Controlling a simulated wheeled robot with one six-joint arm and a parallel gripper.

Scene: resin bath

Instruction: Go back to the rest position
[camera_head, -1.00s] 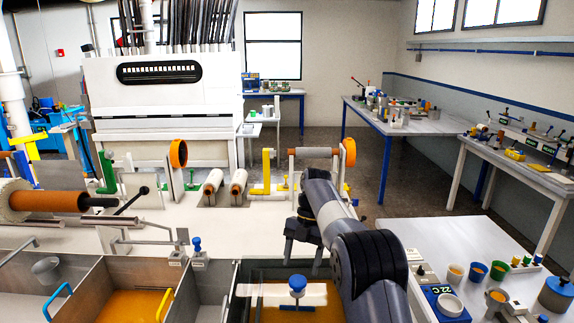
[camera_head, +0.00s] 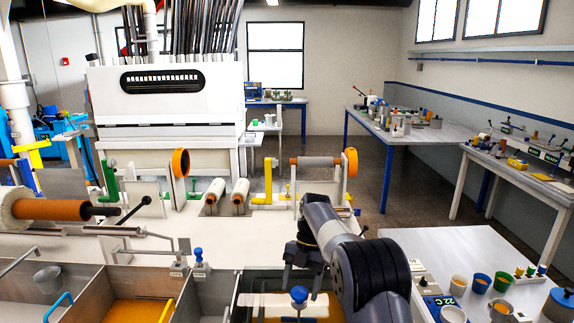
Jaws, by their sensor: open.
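My gripper (camera_head: 304,268) hangs over the back edge of the right-hand bath, with its dark fingers pointing down. The fingers stand apart and nothing shows between them. My grey and black arm reaches up from the lower right to it. Below and beside it, the bath (camera_head: 250,272) holds a pale bar with a blue knob (camera_head: 299,293). I cannot tell the gap between the fingertips and the bar.
Metal troughs with orange liquid (camera_head: 135,312) stand at the lower left. White rolls (camera_head: 240,191) and an orange-ringed roller (camera_head: 349,163) stand behind my gripper. A side table (camera_head: 440,245) with cups (camera_head: 480,283) is close on the right. Floor shows between the benches.

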